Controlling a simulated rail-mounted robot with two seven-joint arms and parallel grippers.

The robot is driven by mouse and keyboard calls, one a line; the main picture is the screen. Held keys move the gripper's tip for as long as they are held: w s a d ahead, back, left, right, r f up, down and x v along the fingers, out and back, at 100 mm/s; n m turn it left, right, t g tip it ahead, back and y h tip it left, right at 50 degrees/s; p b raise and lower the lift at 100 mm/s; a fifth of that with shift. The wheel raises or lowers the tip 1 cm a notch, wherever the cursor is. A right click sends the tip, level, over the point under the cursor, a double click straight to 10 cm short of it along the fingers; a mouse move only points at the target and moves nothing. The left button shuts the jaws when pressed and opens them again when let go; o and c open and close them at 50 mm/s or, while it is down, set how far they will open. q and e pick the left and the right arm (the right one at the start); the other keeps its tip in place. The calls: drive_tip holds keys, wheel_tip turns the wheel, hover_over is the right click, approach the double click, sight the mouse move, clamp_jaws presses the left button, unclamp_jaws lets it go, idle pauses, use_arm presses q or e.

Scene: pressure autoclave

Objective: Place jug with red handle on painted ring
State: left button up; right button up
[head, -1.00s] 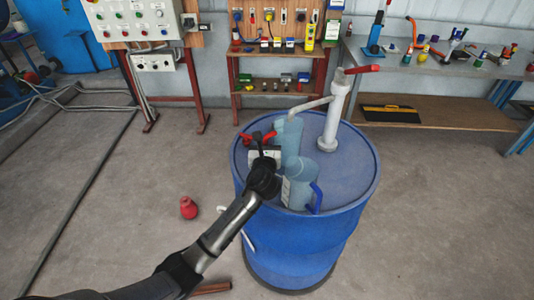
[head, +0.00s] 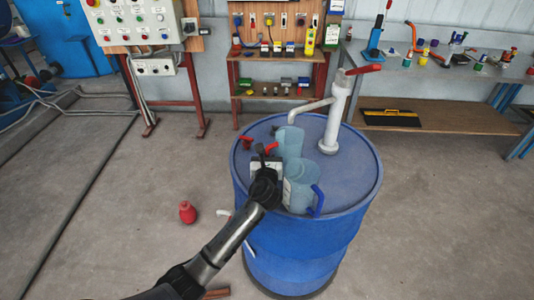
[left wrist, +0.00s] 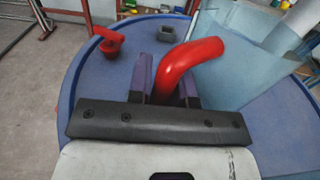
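The jug with the red handle (head: 289,143) is translucent blue and stands upright on the blue drum lid, below the white pump's spout. Its curved red handle (left wrist: 188,62) shows large in the left wrist view. My left gripper (head: 266,158) is at that handle. In the left wrist view, its two fingers (left wrist: 167,88) lie on either side of the handle's lower end, with little or no gap visible; I cannot tell whether they press on it. No painted ring is visible in these frames. My right gripper is not in view.
A second jug with a blue handle (head: 301,188) stands close in front. The white pump (head: 334,120) with a red lever rises behind. A red-topped fitting (left wrist: 108,42) is on the lid (head: 345,175). A red bulb (head: 187,212) lies on the floor. The lid's right side is clear.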

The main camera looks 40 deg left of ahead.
use_arm(q)
drive_tip(key=o, duration=0.4)
drive_tip(key=shift+c, duration=0.2)
drive_tip(key=shift+r, duration=0.15)
drive_tip(key=shift+s+d, duration=0.2)
drive_tip(key=p+v, duration=0.2)
drive_tip(key=v, duration=0.8)
drive_tip(key=shift+s+d, duration=0.15)
drive_tip(key=shift+s, duration=0.1)
drive_tip(key=shift+s+d+p, duration=0.3)
drive_tip(key=shift+s+d, duration=0.05)
drive_tip(key=s+d+f+n+g+h, duration=0.3)
drive_tip(key=s+f+n, duration=0.5)
drive_tip(key=s+d+f+n+g+h, duration=0.2)
drive_tip(key=s+d+n+h, duration=0.1)
drive_tip(key=s, duration=0.4)
drive_tip(key=s+d+f+n+g+h, duration=0.2)
drive_tip(key=s+d+f+n+h, duration=0.1)
drive_tip(key=s+n, duration=0.5)
drive_tip(key=s+d+f+n+g+h, duration=0.2)
drive_tip(key=s+d+n, duration=0.3)
drive_tip(key=s, duration=0.3)
drive_tip(key=shift+d+f+n+g+h, duration=0.3)
drive_tip(key=shift+f+n+h, duration=0.3)
drive_tip(key=shift+n+h, duration=0.1)
